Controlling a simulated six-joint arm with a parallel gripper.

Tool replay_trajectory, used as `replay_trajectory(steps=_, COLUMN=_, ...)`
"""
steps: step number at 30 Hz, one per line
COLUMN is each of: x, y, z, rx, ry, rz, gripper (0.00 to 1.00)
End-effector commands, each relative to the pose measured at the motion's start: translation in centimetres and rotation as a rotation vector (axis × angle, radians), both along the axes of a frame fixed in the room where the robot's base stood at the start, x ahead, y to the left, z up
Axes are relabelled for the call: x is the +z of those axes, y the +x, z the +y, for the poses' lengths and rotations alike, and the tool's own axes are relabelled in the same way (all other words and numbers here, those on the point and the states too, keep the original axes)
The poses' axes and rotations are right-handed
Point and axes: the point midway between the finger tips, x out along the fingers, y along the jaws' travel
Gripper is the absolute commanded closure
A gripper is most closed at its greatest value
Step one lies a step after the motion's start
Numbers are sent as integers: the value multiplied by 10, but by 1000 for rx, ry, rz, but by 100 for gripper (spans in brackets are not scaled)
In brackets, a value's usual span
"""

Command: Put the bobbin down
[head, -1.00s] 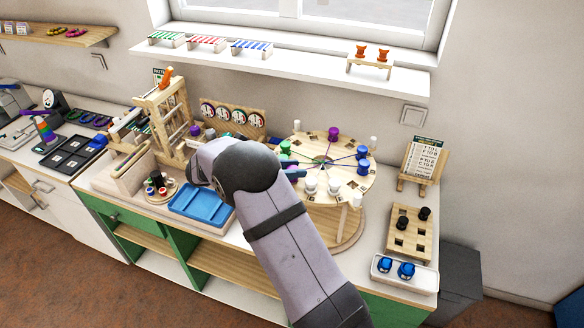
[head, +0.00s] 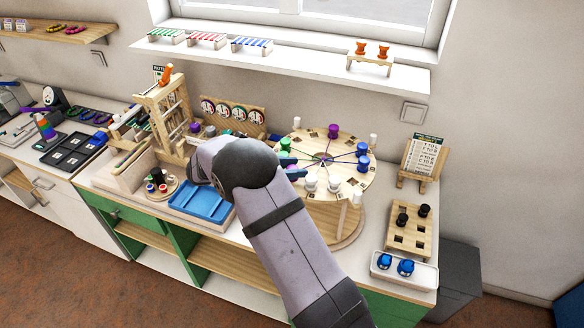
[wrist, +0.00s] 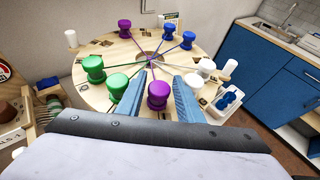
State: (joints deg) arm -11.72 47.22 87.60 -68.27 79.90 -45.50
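A purple bobbin (wrist: 158,95) stands upright at the near edge of the round wooden board (wrist: 112,50) in the wrist view. My gripper (wrist: 158,82) has its two blue fingers either side of it, with a narrow gap showing on each side, so it looks open around the bobbin. The bobbin's foot is partly hidden. Green bobbins (wrist: 94,68), another purple bobbin (wrist: 125,28), blue bobbins (wrist: 186,40) and white bobbins (wrist: 205,68) stand around the board.
White pegs (head: 374,139) stand around the board's rim. A blue tray (head: 201,203) lies left of my arm. A wooden stand with black bobbins (head: 402,219) and a white tray (head: 388,275) with blue bobbins are at the right. A card stand (head: 419,162) is behind.

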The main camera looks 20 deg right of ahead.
Motion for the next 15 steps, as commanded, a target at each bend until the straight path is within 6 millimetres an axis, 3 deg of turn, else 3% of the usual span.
replay_trajectory(steps=15, x=26, y=-3, z=75, rx=4, ry=2, rz=-5, gripper=67)
